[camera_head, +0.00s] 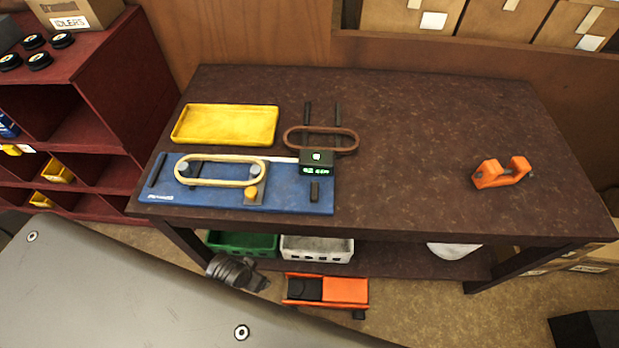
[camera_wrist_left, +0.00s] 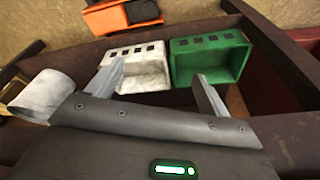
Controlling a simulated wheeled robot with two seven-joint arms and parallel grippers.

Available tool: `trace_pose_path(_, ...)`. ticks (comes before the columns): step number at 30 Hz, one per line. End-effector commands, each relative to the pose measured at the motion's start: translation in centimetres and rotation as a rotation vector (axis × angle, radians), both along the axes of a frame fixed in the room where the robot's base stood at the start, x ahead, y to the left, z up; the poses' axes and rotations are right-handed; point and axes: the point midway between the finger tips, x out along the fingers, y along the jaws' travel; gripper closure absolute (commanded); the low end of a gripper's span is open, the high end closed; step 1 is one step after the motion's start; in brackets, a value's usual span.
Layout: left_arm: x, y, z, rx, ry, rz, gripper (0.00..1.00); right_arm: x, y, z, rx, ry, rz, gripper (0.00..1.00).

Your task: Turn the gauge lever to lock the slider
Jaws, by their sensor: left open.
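A blue board (camera_head: 300,202) lies at the table's left front. At its right end sits a black gauge box (camera_head: 317,158) with a green readout. A tan belt (camera_head: 222,159) loops around two grey posts. A yellow-orange knob (camera_head: 251,192) sits on a small plate before the belt. I cannot tell which part is the lever, or its lock state. My left gripper (camera_wrist_left: 160,72) is open and empty, seen against the lower shelf; its dark wrist seems to show below the table's front edge. My right gripper is not visible.
A yellow tray (camera_head: 225,124) lies behind the board. A brown belt (camera_head: 322,149) and dark rods lie beside it. An orange bracket (camera_head: 502,173) sits right. Green (camera_head: 243,245) and white baskets (camera_head: 317,249) stand below. A grey panel (camera_head: 110,295) fills the lower left. The table's middle is clear.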

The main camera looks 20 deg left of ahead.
Motion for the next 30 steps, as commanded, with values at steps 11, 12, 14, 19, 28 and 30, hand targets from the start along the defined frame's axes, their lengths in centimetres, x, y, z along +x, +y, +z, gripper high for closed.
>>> trace_pose_path(11, 4.4, -2.1, 16.5, -0.021, -0.183, -0.069, 0.20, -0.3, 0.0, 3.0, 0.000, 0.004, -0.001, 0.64)
trace_pose_path(12, 5.9, -3.0, 17.8, -0.030, -0.233, -0.098, 0.20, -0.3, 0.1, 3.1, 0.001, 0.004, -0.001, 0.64)
trace_pose_path(14, 8.0, -4.5, 19.4, -0.044, -0.304, -0.142, 0.20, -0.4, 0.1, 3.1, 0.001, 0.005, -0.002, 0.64)
trace_pose_path(19, 13.0, -8.6, 22.6, -0.089, -0.480, -0.285, 0.20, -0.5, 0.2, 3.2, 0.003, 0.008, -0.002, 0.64)
trace_pose_path(28, 19.5, -18.2, 29.2, -0.236, -0.741, -0.699, 0.20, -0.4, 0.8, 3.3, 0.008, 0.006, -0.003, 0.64)
trace_pose_path(30, 20.1, -19.9, 30.0, -0.268, -0.744, -0.848, 0.20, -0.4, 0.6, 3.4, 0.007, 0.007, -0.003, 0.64)
